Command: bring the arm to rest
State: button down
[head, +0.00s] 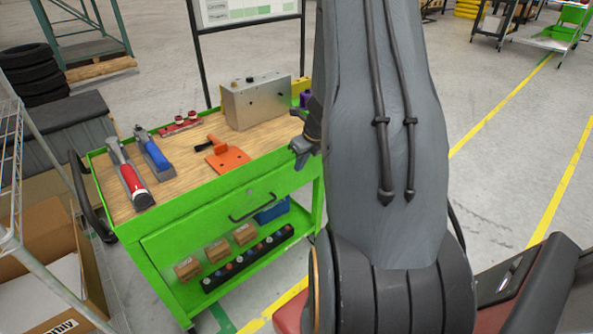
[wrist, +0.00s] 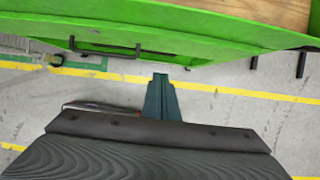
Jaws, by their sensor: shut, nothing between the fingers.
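My gripper (head: 302,150) shows in the head view at the left side of my raised grey arm, partly hidden behind it. It is beside the right end of the green cart (head: 180,215), and I cannot tell its exact height there. In the wrist view my gripper (wrist: 160,77) has its dark fingers together with nothing between them. They point toward the green cart's side (wrist: 190,45), apart from it in the picture, with the floor behind.
On the cart's wooden top are a grey metal box (head: 257,101), an orange plate (head: 228,158), a blue-handled tool (head: 155,155) and a red cylindrical tool (head: 131,180). Small cartons (head: 217,250) sit on its lower shelf. A wire rack (head: 12,180) stands left.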

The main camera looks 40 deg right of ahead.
jog(key=s+a+r+n+g, duration=0.1)
jog(key=s+a+r+n, duration=0.15)
jog(key=a+n, duration=0.4)
jog(key=s+a+r+n+y, duration=0.1)
jog(key=a+r+n, duration=0.35)
jog(key=a, duration=0.25)
jog(key=s+a+r+n+g, duration=0.1)
jog(key=a+r+n, duration=0.2)
jog(key=a+n, duration=0.35)
jog(key=s+a+r+n+g+h, duration=0.1)
jog(key=s+a+r+n, duration=0.3)
jog(key=s+a+n, duration=0.7)
jog(key=shift+s+n+g, duration=0.3)
jog(key=shift+s+n, duration=0.55)
jog(key=shift+n, duration=2.7)
jog(key=shift+a+r, duration=0.1)
